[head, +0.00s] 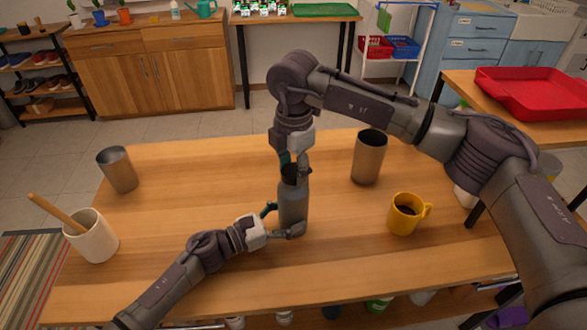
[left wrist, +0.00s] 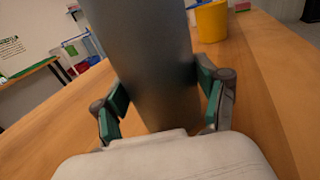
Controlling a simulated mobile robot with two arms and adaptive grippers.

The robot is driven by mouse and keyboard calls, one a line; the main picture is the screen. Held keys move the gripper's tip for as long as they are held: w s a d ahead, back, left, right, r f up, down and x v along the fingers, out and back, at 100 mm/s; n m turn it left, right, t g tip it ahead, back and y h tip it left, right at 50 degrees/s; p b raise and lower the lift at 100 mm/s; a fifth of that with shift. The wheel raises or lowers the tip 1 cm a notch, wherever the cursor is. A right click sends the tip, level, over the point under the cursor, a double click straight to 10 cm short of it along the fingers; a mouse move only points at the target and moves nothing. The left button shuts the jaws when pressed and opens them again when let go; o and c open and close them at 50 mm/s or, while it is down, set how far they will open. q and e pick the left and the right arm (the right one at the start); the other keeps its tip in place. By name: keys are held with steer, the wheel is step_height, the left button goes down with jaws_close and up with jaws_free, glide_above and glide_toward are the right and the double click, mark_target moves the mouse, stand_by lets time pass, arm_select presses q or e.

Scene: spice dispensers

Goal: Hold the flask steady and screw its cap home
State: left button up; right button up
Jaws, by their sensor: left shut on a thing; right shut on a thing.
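The grey flask (head: 293,203) stands upright on the wooden table, near its middle. My left gripper (head: 283,220) is shut around the flask's lower body from the left. In the left wrist view the flask (left wrist: 145,60) fills the space between the green-padded fingers (left wrist: 160,95). My right gripper (head: 294,162) comes from above, pointing down, and is shut on the dark cap (head: 290,171) at the flask's top. The fingers partly hide the cap, and I cannot tell how far it is seated on the neck.
A metal tumbler (head: 368,160) and a yellow mug (head: 404,214) with dark contents stand right of the flask. Another tumbler (head: 119,170) and a white crock (head: 93,238) with a wooden handle stand at the left. The wooden table (head: 190,178) is clear between them.

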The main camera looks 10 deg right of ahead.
mark_target(294, 170)
steer(key=shift+f+m, duration=0.1)
steer(key=shift+m, duration=0.5)
jaws_close()
steer(key=o, duration=1.5)
jaws_free()
step_height(294, 170, up, 12)
steer(key=shift+r, duration=0.1)
arm_select(q)
steer(key=o, duration=1.1)
steer(key=shift+a, duration=0.15)
